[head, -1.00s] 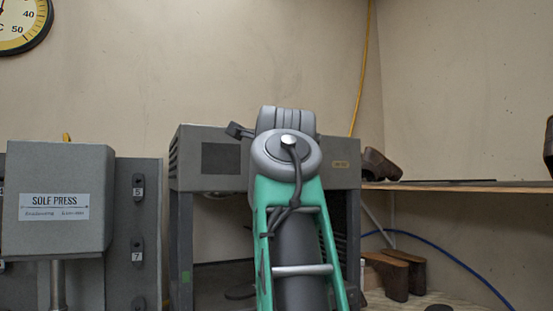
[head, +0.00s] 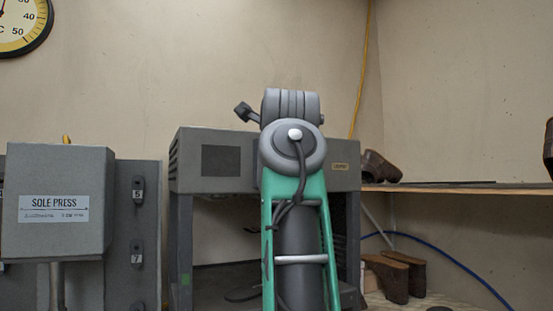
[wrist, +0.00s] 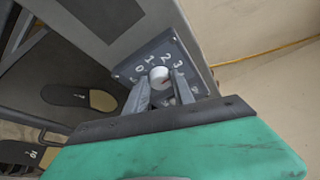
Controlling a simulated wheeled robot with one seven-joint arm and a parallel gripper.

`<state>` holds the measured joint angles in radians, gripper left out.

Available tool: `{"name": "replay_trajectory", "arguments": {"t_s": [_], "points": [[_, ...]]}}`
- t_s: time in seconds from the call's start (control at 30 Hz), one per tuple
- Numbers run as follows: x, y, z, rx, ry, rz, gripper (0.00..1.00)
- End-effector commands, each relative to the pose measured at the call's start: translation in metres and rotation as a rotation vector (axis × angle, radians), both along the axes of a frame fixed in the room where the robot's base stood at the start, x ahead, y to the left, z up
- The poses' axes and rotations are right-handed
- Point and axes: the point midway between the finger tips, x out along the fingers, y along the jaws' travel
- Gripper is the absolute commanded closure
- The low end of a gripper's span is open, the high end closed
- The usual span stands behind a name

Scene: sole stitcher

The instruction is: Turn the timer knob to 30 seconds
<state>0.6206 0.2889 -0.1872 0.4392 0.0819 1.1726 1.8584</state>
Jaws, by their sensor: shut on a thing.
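The timer knob (wrist: 158,73) is a small round white knob on a dark dial panel (wrist: 190,56) in the wrist view. Digits 0, 1, 2 and 3 are printed in white around it. My gripper (wrist: 160,84) is shut on the knob, with one grey finger on each side. A small reddish mark shows low on the knob, but its exact setting is too small to read. In the head view the grey machine (head: 220,160) stands behind my arm, which hides the knob and gripper.
A sole press (head: 55,235) stands at the left. A wooden shelf (head: 450,188) with a dark shoe (head: 378,166) is at the right, with brown shoe forms (head: 392,280) below. In the wrist view, a dark sole shape (wrist: 65,96) lies left of the panel.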

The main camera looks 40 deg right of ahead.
Motion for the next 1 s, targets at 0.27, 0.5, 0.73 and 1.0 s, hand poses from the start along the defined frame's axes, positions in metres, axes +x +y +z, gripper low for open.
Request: {"name": "replay_trajectory", "arguments": {"t_s": [0.27,0.5,0.73,1.0], "points": [[0.000,0.000,0.000,-0.001,0.001,-0.001,0.57],[0.000,0.000,0.000,-0.001,0.001,0.000,0.49],[-0.009,0.008,0.002,-0.002,-0.001,0.000,0.49],[-0.047,0.033,0.008,-0.004,-0.003,-0.002,0.49]]}}
